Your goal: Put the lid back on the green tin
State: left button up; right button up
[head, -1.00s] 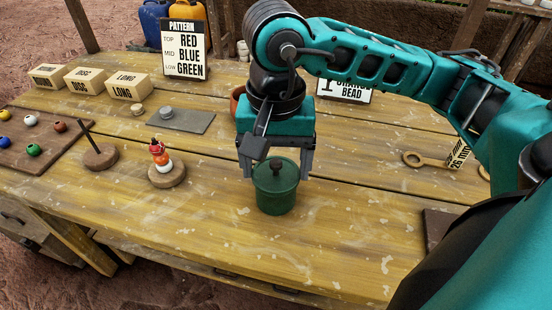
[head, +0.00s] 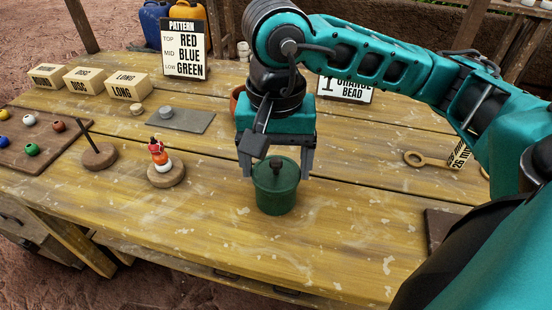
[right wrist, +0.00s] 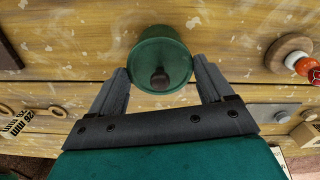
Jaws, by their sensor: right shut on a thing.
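The green tin (head: 276,203) stands upright on the wooden table, near the middle of the head view. Its green lid (head: 288,171), with a dark round knob, lies level over the tin's mouth. No gap shows between them, but I cannot tell how tightly it is seated. My right gripper (head: 277,172) points down from above, shut on the lid with one finger at each side. In the right wrist view, the lid (right wrist: 145,60) sits between the two fingertips (right wrist: 160,68) and hides most of the tin. My left gripper is not in view.
A round wooden stand (head: 168,176) with stacked beads is left of the tin. A stand with a peg (head: 100,156), a bead board (head: 45,148) and a grey plate (head: 190,122) lie further left. A wooden ring-ended tool (head: 425,160) lies right. The table's front is clear.

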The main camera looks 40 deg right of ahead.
jog(key=shift+f+b, duration=0.2)
jog(key=shift+b, duration=1)
dwell(1.5)
jog(key=o, duration=0.9)
jog(key=shift+r, duration=0.1)
jog(key=shift+r+p, duration=2.15)
jog(key=shift+r, duration=1.3)
jog(key=shift+c, duration=0.6)
grip_shut()
